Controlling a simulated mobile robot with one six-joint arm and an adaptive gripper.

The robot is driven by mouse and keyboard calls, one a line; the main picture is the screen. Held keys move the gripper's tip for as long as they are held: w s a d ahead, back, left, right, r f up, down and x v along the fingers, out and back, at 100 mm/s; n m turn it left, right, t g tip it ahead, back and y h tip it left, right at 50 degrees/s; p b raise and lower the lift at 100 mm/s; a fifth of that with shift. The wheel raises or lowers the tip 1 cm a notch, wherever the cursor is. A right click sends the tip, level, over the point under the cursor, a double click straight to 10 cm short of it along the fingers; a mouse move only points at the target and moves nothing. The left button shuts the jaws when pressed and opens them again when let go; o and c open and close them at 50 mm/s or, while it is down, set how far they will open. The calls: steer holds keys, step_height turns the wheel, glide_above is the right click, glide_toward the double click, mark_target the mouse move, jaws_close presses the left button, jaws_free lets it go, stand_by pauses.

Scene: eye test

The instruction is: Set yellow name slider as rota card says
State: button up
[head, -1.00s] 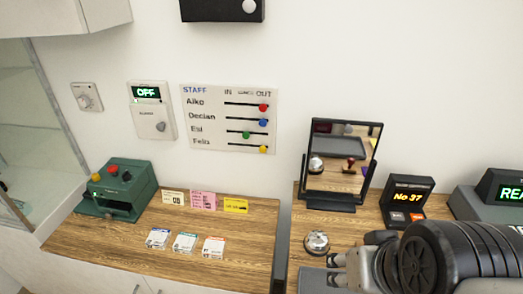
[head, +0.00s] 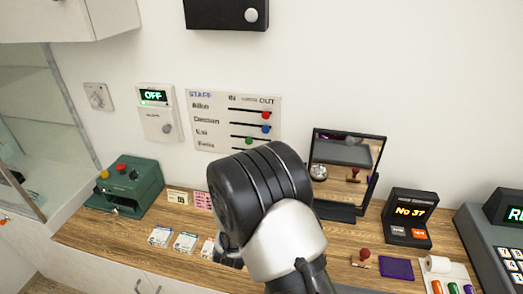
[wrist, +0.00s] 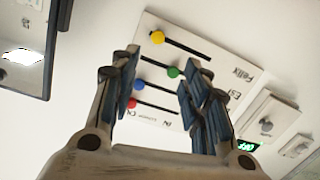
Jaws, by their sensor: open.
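The staff board (head: 193,125) hangs on the wall with name rows and IN, a middle label and OUT. In the wrist view it appears upside down, and the yellow slider (wrist: 157,38) sits at the OUT end of the Felix slot. My arm hides this slider in the head view. My gripper (wrist: 160,78) is open and empty, its fingers in front of the board; the yellow slider shows beyond the fingertips, apart from them. A cream card (head: 177,196) and a partly hidden pink card (head: 203,200) stand on the counter. Their writing is unreadable, so I cannot tell which is the rota card.
The red slider (head: 266,115) and blue slider (head: 266,128) are at OUT; the green slider (head: 249,139) is mid-slot. A display box (head: 155,115) reads OFF beside the board. A mirror (head: 345,165) stands right of my arm. A green machine (head: 128,188) stands left.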

steer(key=w+d+f+t+b, duration=0.1)
steer(key=w+d+f+b, duration=0.1)
steer(key=w, duration=1.3)
steer(key=shift+w+d+n+h, duration=0.3)
steer(key=shift+w+h, duration=0.05)
steer(key=shift+h, duration=0.05)
steer(key=shift+c, duration=0.2)
jaws_close()
steer(key=shift+a, duration=0.1)
